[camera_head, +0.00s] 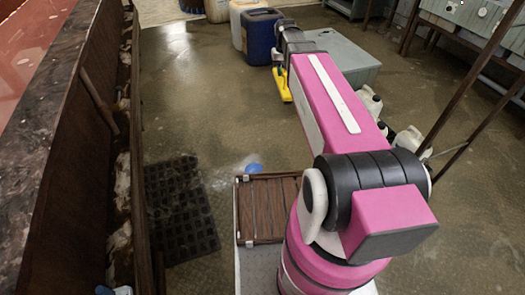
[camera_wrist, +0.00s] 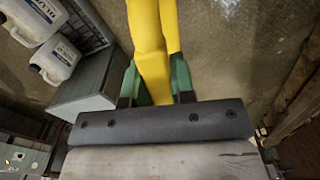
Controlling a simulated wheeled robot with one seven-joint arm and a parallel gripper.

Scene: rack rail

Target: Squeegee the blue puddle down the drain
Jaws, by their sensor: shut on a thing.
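My gripper (camera_wrist: 155,64) has its green fingers shut on the yellow squeegee (camera_wrist: 148,28), seen close up in the wrist view. In the head view the squeegee (camera_head: 283,86) hangs from the far end of my arm, beside a blue container. I cannot tell whether its lower end touches the floor. A small bright blue patch (camera_head: 253,168), which looks like the puddle, lies on the floor well nearer than the squeegee. A dark gridded panel (camera_head: 180,208) lies on the floor left of the patch; I cannot tell whether it is the drain.
The blue container (camera_head: 259,38) and a grey box (camera_head: 342,57) stand by the gripper. White jugs (camera_head: 408,138) stand right of my arm, near sloping poles. A slatted wooden tray (camera_head: 266,210) is just below the patch. A long dark trough wall borders the left. The middle floor is clear.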

